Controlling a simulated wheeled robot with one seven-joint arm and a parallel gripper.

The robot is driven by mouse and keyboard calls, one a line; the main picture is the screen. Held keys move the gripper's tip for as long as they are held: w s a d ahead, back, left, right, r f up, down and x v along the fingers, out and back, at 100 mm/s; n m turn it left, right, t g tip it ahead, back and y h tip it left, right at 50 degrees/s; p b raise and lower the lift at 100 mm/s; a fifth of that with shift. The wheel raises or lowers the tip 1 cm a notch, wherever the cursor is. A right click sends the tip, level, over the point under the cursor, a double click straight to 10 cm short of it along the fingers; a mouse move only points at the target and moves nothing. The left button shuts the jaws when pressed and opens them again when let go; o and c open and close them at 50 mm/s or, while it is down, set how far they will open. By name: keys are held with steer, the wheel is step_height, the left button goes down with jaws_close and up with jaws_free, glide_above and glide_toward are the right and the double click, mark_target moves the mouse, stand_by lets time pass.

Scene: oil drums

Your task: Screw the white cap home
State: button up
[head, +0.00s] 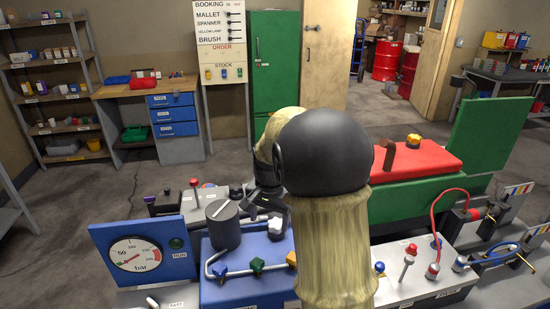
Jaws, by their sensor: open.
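A white lobed piece (274,224), which looks like the white cap, shows at the back of the blue box (240,290). It is small and partly covered by dark parts, so I cannot tell how it is seated. My gripper (268,207) is black, open and points down just above and beside the white piece. My own arm hides much of the gripper and the area to its right. I cannot tell whether the fingers touch the white piece.
The blue box carries a dark grey cylinder (222,225), a grey pipe and blue, green and yellow knobs (257,266). A pressure gauge (134,254) stands at left. A red-topped green case (415,160) and a white panel with levers (425,275) lie right.

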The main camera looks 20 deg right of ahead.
mark_target(276, 223)
steer(key=shift+w+d+r+m+g+p, duration=0.5)
steer(key=shift+w+d+r+m+p, duration=2)
steer(key=shift+w+r, duration=1.3)
steer(key=shift+m, duration=0.4)
step_height(276, 223, down, 17)
steer(key=p, duration=0.3)
steer(key=shift+d+r, duration=0.1)
steer(key=shift+c, duration=0.4)
steer(key=c, duration=1)
steer(key=m+p, duration=0.1)
steer(key=m, duration=0.3)
steer(key=shift+r, duration=0.15)
steer(key=shift+m, duration=0.3)
